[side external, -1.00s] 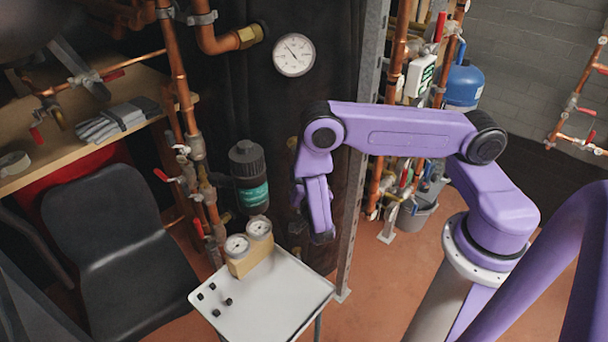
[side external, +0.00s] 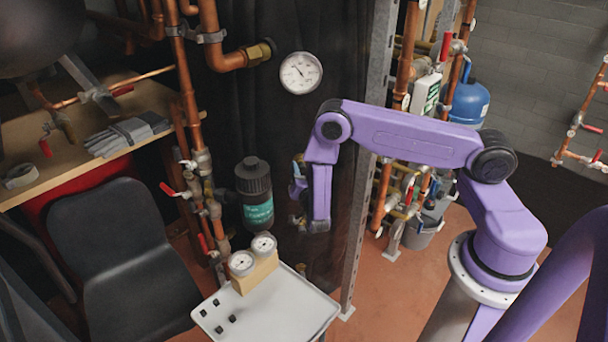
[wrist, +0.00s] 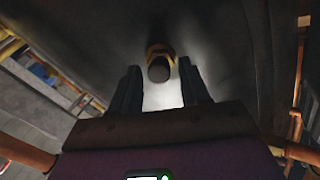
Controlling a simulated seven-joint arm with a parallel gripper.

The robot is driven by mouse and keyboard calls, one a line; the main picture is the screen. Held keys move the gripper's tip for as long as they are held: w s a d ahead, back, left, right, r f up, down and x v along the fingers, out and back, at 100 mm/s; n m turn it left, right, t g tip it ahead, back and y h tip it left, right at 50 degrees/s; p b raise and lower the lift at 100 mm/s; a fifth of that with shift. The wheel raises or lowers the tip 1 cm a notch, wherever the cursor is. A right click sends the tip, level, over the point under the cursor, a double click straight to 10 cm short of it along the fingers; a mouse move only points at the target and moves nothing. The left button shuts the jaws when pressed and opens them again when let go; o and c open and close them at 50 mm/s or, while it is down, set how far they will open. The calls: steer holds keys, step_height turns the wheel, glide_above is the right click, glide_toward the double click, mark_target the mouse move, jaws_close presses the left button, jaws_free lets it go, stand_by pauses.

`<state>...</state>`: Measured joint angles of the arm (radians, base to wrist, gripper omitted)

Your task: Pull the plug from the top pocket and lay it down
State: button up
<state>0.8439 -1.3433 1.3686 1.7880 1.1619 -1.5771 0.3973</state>
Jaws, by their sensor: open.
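My gripper (wrist: 161,78) is open, with one finger to each side of the plug in the picture. I cannot tell whether the plug is between the fingers or just beyond their tips. The plug cannot be made out clearly there. A pale tray table (side external: 270,318) stands below and to the left.
On the tray stand two small gauges (side external: 252,254) on a wooden block and several small black pieces (side external: 226,318). A dark canister with a teal band (side external: 257,208) is left of my gripper. A metal post (side external: 362,200) stands to its right.

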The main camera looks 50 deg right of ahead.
mark_target(302, 170)
jaws_close()
steer(key=shift+s+a, duration=0.1)
steer(key=shift+s+a, duration=0.3)
steer(key=shift+s, duration=0.15)
steer(key=shift+s+a, duration=0.1)
steer(key=shift+a, duration=0.05)
stand_by(0.3)
steer(key=shift+s+a, duration=0.3)
steer(key=shift+s, duration=0.1)
steer(key=shift+s+a, duration=0.1)
steer(key=shift+s, duration=0.05)
steer(key=shift+s+a, duration=0.4)
steer(key=shift+s, duration=0.15)
